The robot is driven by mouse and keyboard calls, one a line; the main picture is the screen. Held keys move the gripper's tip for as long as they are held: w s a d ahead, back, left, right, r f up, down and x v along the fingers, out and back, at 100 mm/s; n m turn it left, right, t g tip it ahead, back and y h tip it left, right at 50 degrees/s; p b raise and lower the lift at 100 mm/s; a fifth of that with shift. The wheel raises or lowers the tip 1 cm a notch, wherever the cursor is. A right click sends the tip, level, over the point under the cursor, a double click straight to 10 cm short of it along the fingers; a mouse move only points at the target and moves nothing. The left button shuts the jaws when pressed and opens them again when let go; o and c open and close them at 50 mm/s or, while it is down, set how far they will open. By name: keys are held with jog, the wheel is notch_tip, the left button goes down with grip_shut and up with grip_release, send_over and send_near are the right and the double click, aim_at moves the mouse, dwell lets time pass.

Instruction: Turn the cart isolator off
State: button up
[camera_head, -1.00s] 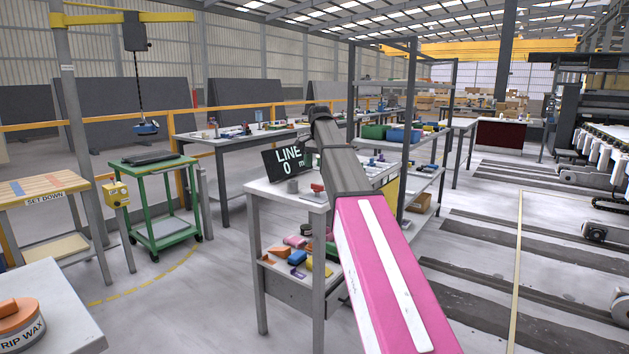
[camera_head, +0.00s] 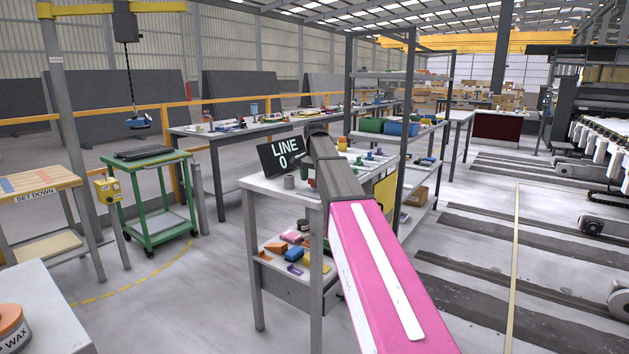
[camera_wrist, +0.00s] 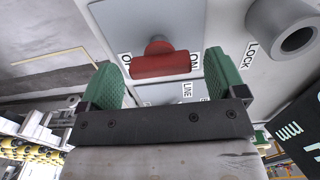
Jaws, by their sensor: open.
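In the wrist view, a red bar-shaped handle (camera_wrist: 160,65) stands on a pale grey panel. Labels beside it read "ON" and what looks like "O…", partly covered. A label reading "LINE" (camera_wrist: 187,92) lies below it; no label reading "CART" is legible. My gripper (camera_wrist: 160,58) is open, with one green finger on each side of the handle; contact cannot be told. In the head view my arm hides most of the gripper and the handle. A yellow box with a red part (camera_head: 108,189) stands on a post by the green cart (camera_head: 150,160).
A grey ring-shaped cylinder (camera_wrist: 284,29) beside a "LOCK" label stands close to the right finger. The black "LINE 0" display (camera_head: 281,156) and grey cylinder (camera_head: 289,182) share the white bench (camera_head: 262,186). Open floor lies between this bench and the green cart.

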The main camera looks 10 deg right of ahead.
jog(key=shift+f, duration=0.3)
jog(key=c, duration=0.9)
